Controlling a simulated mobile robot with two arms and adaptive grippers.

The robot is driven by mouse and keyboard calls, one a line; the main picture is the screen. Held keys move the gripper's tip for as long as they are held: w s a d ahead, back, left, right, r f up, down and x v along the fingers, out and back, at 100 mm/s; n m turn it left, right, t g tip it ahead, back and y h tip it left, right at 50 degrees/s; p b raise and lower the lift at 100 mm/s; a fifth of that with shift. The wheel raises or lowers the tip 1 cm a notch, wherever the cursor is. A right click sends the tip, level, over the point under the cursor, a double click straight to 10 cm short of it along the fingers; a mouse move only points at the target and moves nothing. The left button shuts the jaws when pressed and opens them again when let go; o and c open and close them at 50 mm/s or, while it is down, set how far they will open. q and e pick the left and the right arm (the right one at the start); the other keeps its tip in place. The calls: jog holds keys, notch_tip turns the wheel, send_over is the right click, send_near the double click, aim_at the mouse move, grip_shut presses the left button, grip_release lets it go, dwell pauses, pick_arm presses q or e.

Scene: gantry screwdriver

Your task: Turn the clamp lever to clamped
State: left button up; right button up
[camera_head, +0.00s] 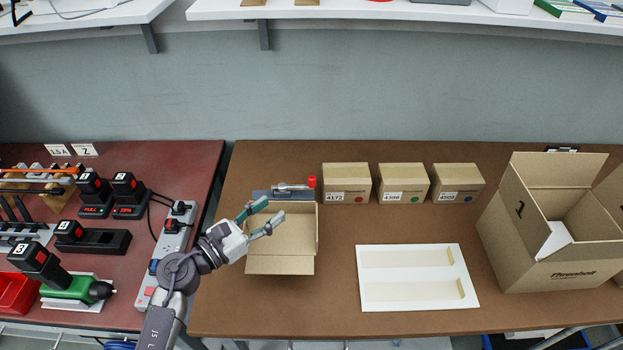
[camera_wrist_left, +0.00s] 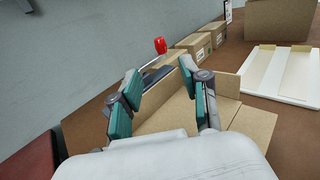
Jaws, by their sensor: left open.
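The clamp lever (camera_head: 295,187) is a thin metal bar with a red knob (camera_head: 312,182) at its right end. It lies roughly level along the top of a dark blue-grey base at the back edge of an open cardboard box (camera_head: 280,264). The red knob also shows in the left wrist view (camera_wrist_left: 160,45), beyond my fingers. My left gripper (camera_head: 262,216) is open and empty above the box, in front of and a little left of the knob, apart from it. In the left wrist view its teal fingers (camera_wrist_left: 160,98) are spread. My right gripper is not in view.
Several small boxes (camera_head: 347,183) stand right of the clamp. A white tray (camera_head: 373,292) lies in front of them, and a large open carton (camera_head: 540,250) stands at far right. A red bench (camera_head: 200,160) with drills and batteries is at left. A shelf (camera_head: 400,12) hangs at the back.

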aim_at(309, 183)
pick_arm(q)
jog(key=p+x, duration=0.1)
jog(key=x, duration=1.2)
jog(key=shift+w+d+p, duration=0.15)
jog(key=shift+d+p, duration=0.05)
jog(key=shift+p, duration=0.15)
jog(key=shift+c, duration=0.4)
grip_shut()
